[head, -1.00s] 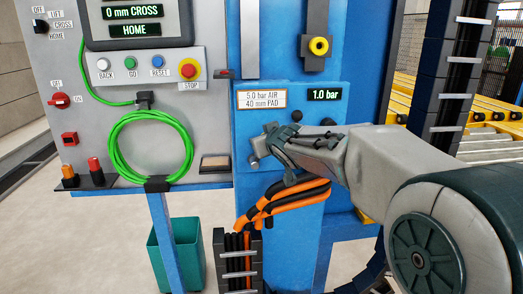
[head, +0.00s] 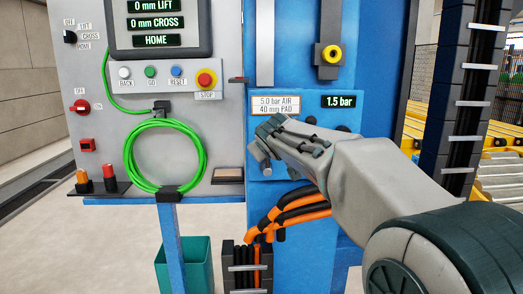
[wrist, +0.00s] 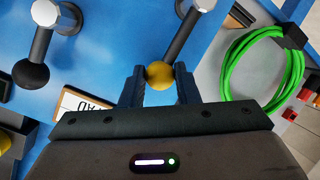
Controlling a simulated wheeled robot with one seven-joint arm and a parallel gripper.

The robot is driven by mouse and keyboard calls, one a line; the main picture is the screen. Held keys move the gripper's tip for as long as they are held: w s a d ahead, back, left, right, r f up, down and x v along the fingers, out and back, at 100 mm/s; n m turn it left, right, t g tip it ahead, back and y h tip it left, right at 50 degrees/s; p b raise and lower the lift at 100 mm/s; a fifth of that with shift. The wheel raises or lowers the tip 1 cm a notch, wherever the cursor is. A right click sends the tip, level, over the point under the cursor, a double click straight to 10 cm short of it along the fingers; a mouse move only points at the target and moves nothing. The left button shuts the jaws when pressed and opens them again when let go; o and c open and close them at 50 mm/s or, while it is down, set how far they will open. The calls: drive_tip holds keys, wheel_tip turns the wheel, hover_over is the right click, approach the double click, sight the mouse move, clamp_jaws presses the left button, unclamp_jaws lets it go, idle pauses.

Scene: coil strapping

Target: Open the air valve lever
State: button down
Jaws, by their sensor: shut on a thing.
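In the wrist view a lever (wrist: 180,36) with a dark rod runs from a silver pivot on the blue panel to a yellow ball knob (wrist: 160,74). I take it to be the air valve lever. My gripper (wrist: 160,84) is shut on the yellow knob, one finger on each side. In the head view my gripper (head: 262,150) is at the lower left of the blue panel (head: 345,118), and my wrist hides most of the lever. A display (head: 345,101) above reads 1.5 bar, beside a label (head: 288,107) reading 5.0 bar AIR, 40 mm PAD.
Another lever with a black ball knob (wrist: 30,74) stands close by on the same panel. A grey control panel (head: 110,120) with a coiled green hose (head: 135,165) is to the left. Orange and black hoses (head: 290,208) hang below my gripper. A teal bin (head: 185,262) stands on the floor.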

idle(0.4)
drive_tip(key=c, duration=1.1)
unclamp_jaws()
drive_tip(key=shift+a, duration=0.15)
drive_tip(key=shift+s, duration=0.1)
drive_tip(key=v, duration=1.3)
drive_tip(key=shift+s+r+b, duration=0.2)
drive_tip(key=shift+s+b, duration=0.05)
drive_tip(key=shift+b, duration=0.15)
